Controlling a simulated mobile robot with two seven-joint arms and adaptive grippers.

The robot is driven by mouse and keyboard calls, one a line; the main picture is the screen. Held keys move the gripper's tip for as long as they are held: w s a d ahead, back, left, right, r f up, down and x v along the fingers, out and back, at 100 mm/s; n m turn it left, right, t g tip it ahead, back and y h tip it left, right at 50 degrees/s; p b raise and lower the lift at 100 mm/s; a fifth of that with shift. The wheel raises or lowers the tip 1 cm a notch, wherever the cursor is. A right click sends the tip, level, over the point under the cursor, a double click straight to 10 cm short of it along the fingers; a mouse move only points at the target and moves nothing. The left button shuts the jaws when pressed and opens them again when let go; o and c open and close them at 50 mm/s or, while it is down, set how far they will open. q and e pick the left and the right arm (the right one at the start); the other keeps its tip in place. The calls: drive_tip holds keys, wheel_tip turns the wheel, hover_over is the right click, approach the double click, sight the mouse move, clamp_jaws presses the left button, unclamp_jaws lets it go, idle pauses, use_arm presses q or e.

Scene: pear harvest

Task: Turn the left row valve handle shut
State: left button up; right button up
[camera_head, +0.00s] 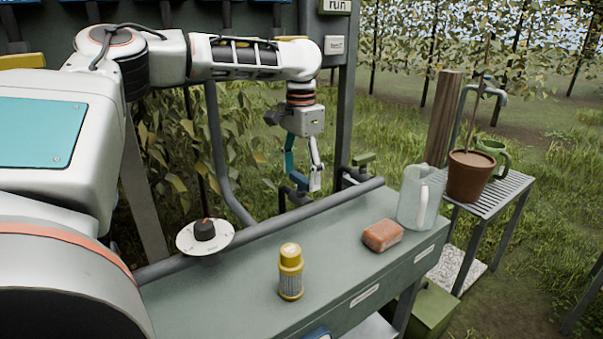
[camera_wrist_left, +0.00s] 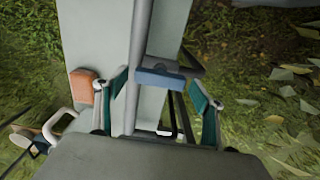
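The left row valve handle appears to be the blue bar (camera_wrist_left: 160,78) on the grey pipe, seen in the left wrist view. In the head view this valve is at the back edge of the bench, partly hidden behind my left gripper (camera_head: 303,180). My left gripper points down at it. In the left wrist view its two teal fingers (camera_wrist_left: 160,92) stand apart on either side of the blue handle, with gaps visible. Whether the fingertips are level with the handle is hard to tell. A second valve with a green handle (camera_head: 363,158) is to the right. My right gripper is not in view.
A grey-green bench (camera_head: 225,290) holds a dial (camera_head: 205,238), a yellow-capped bottle (camera_head: 290,270), a reddish brick-like block (camera_head: 382,235) and a pale jug (camera_head: 415,195). The grey pipe (camera_head: 310,210) runs along its back edge. A potted plant (camera_head: 470,176) stands on a slatted table at right.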

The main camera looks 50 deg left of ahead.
use_arm(q)
drive_tip(key=c, duration=0.7)
drive_tip(key=shift+m, duration=1.5)
drive_tip(key=m, duration=0.6)
drive_tip(key=shift+f, duration=0.1)
drive_tip(key=m, duration=0.7)
drive_tip(key=shift+m, duration=0.9)
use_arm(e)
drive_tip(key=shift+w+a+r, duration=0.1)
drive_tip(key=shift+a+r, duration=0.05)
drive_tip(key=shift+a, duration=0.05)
use_arm(q)
drive_tip(key=shift+b, duration=0.3)
